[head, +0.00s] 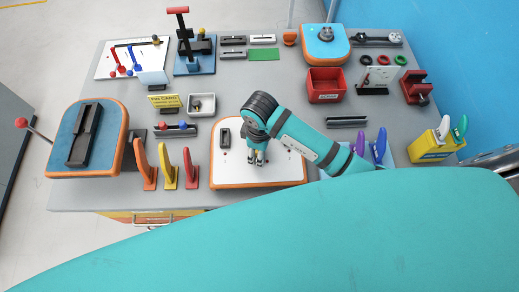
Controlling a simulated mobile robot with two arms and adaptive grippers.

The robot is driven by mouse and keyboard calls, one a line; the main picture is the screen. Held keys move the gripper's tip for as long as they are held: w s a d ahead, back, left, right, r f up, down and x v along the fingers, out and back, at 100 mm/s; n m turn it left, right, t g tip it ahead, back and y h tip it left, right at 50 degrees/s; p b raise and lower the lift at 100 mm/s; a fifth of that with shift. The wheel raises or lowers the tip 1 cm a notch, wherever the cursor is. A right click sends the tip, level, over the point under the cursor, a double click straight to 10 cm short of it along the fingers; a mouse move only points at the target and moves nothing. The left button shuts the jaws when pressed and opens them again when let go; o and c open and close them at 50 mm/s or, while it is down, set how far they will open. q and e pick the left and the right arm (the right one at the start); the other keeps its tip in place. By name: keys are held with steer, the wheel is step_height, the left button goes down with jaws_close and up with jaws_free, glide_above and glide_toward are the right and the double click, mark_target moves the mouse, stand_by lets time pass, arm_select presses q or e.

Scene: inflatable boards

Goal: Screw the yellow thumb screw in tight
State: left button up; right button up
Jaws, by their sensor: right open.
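My right arm reaches in from the right, and my right gripper (257,161) points down over the white board with the orange rim (284,172). Its fingers are apart and close above the board's face or touching it; I cannot tell which. I cannot make out a yellow thumb screw on this board; the gripper hides the spot below it. A black slotted plate (225,138) lies on the board's left part, with small red marks near it. My left gripper is not in view.
Orange, yellow and red fins (168,170) stand left of the board. A red bin (325,86) stands behind my arm. A yellow holder (430,149) is at the right.

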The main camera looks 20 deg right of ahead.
steer(key=shift+r, duration=2.5)
steer(key=n, duration=0.4)
steer(key=shift+w+d, duration=0.1)
steer(key=shift+w+n+b, duration=0.15)
steer(key=shift+n+b, duration=0.2)
steer(key=shift+n, duration=1.65)
steer(key=n+b, duration=0.1)
steer(key=n, duration=0.2)
steer(key=shift+f, duration=0.1)
steer(key=shift+w+n, duration=0.15)
steer(key=shift+n, duration=0.45)
